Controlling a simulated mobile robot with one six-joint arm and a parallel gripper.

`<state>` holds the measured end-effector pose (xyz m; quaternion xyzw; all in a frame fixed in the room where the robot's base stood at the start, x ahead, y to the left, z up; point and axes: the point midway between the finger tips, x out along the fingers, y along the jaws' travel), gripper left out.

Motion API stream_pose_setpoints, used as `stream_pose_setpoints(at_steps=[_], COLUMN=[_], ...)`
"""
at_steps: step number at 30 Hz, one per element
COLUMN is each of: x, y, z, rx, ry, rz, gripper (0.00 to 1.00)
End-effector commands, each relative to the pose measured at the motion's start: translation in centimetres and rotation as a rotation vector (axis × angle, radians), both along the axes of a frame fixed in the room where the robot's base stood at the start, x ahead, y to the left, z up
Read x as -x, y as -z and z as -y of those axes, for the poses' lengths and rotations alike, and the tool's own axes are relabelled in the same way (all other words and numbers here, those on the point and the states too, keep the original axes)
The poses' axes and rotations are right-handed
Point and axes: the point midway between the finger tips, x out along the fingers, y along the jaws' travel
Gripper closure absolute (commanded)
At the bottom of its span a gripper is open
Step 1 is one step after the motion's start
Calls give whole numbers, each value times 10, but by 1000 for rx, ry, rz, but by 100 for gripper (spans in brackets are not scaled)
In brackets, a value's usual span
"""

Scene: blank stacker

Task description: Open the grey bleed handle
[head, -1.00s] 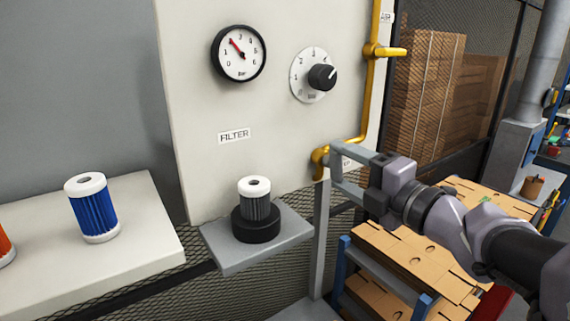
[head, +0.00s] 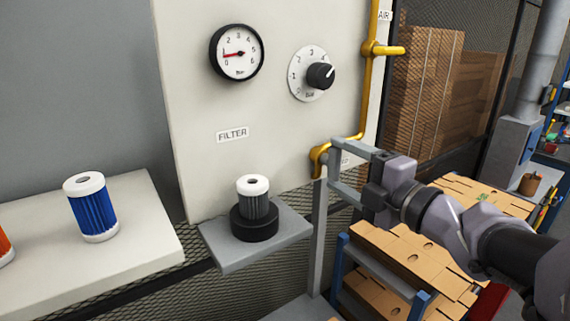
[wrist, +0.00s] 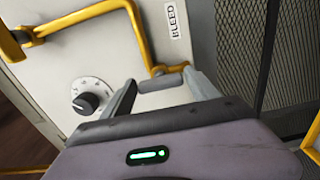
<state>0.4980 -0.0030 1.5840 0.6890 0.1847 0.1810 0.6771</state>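The gauge (head: 236,53) needle points left, between 0 and 1.
A black regulator knob (head: 321,76) sits on the panel above. A grey filter on a black base (head: 254,230) stands on a shelf. A blue filter (head: 91,208) stands on the left counter. Cardboard sheets (head: 420,265) lie on a rack below my arm.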

Motion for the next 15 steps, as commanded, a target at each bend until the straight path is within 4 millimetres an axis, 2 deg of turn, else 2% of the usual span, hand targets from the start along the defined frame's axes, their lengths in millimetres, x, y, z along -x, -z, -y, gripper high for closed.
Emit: stream_pose_setpoints(at_steps=[11,15], x=[1,17], y=[0,-1], z=[1,11], rx=[1,3], ry=[0,3], rz=[2,4], gripper=[16,16])
